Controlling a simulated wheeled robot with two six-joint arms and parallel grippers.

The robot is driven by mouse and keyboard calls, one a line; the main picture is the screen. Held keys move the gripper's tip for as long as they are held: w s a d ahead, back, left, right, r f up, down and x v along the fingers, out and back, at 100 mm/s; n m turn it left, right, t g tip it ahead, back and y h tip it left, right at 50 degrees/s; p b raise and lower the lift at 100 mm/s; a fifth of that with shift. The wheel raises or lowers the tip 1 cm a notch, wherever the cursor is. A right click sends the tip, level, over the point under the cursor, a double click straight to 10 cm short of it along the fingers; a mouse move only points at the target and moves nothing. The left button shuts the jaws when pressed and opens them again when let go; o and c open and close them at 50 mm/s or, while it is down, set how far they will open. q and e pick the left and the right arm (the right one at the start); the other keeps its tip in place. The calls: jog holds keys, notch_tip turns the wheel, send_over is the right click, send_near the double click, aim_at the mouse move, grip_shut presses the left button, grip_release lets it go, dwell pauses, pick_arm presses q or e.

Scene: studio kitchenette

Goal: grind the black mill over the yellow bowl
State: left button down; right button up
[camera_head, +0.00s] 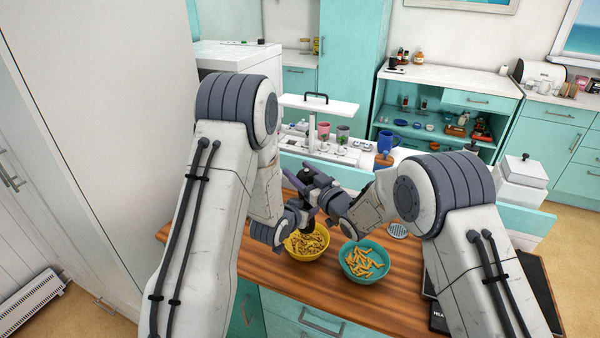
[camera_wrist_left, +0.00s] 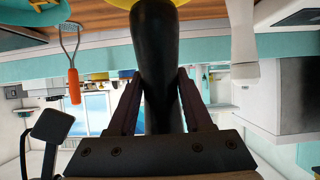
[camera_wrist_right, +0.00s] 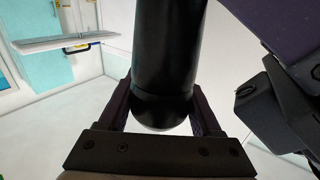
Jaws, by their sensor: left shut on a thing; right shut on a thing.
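The black mill (camera_head: 306,174) is upright above the yellow bowl (camera_head: 292,252), mostly hidden by my grippers. The bowl holds short pasta and stands on the wooden counter. My left gripper (camera_head: 306,207) is shut on the lower part of the mill; in the left wrist view its fingers (camera_wrist_left: 157,82) sit on both sides of the black body (camera_wrist_left: 157,50). The yellow bowl's edge (camera_wrist_left: 122,4) shows behind it. My right gripper (camera_head: 316,184) is higher, shut on the mill's rounded upper end; the right wrist view shows the black mill (camera_wrist_right: 168,60) between its fingers (camera_wrist_right: 162,95).
A teal bowl (camera_head: 346,272) with pasta stands right of the yellow bowl on the wooden counter (camera_head: 395,290).

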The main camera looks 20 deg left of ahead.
jog(key=o, duration=1.4)
jog(key=v, duration=1.2)
jog(key=shift+r, duration=0.1)
